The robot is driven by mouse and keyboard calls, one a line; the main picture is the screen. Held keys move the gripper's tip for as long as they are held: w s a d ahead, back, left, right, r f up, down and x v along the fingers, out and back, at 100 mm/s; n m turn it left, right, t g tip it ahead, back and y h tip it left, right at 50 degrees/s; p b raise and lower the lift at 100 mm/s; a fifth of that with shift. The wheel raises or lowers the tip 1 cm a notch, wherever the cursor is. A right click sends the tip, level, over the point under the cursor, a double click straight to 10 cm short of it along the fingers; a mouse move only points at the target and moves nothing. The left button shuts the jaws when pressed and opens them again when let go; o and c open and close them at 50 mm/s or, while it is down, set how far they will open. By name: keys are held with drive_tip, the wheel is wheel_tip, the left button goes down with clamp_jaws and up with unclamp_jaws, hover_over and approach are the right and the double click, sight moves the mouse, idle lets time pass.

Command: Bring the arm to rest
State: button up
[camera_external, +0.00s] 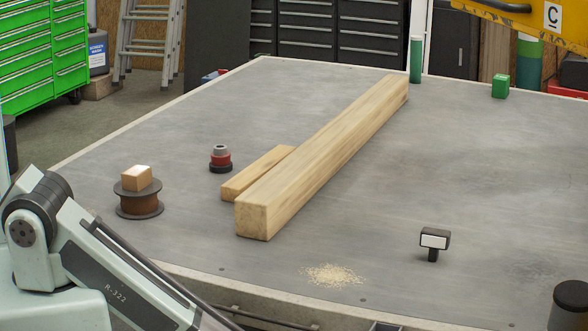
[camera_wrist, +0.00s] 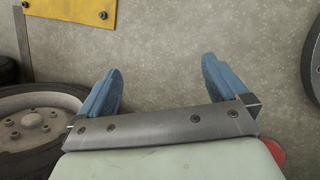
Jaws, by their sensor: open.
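My gripper (camera_wrist: 158,88) shows in the wrist view with two blue fingers spread wide apart and nothing between them. Behind the fingers is a grey speckled surface. In the external view part of my pale arm shows at the lower left, and my gripper is outside that picture. A long wooden beam (camera_external: 325,150) lies diagonally across the grey table (camera_external: 480,170). A shorter wooden piece (camera_external: 257,172) lies along its left side.
A spool (camera_external: 139,200) carries a small wooden block (camera_external: 136,178). A red and black cylinder (camera_external: 220,160), a black-and-white stand (camera_external: 434,242), sawdust (camera_external: 332,275) and a green block (camera_external: 500,86) are on the table. A wheel (camera_wrist: 35,130) is left of my gripper. The table's right side is mostly clear.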

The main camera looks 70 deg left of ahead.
drive_tip(key=s+a+r+m+g+y, duration=0.2)
drive_tip(key=s+a+m, duration=0.4)
drive_tip(key=s+a, duration=0.7)
drive_tip(key=s+a+r+m+g+y, duration=0.3)
drive_tip(key=s+a+m+g, duration=0.2)
drive_tip(key=s+a, duration=0.7)
drive_tip(key=shift+s+a+m, duration=0.4)
drive_tip(key=shift+a+m, duration=0.4)
drive_tip(key=shift+a, duration=0.3)
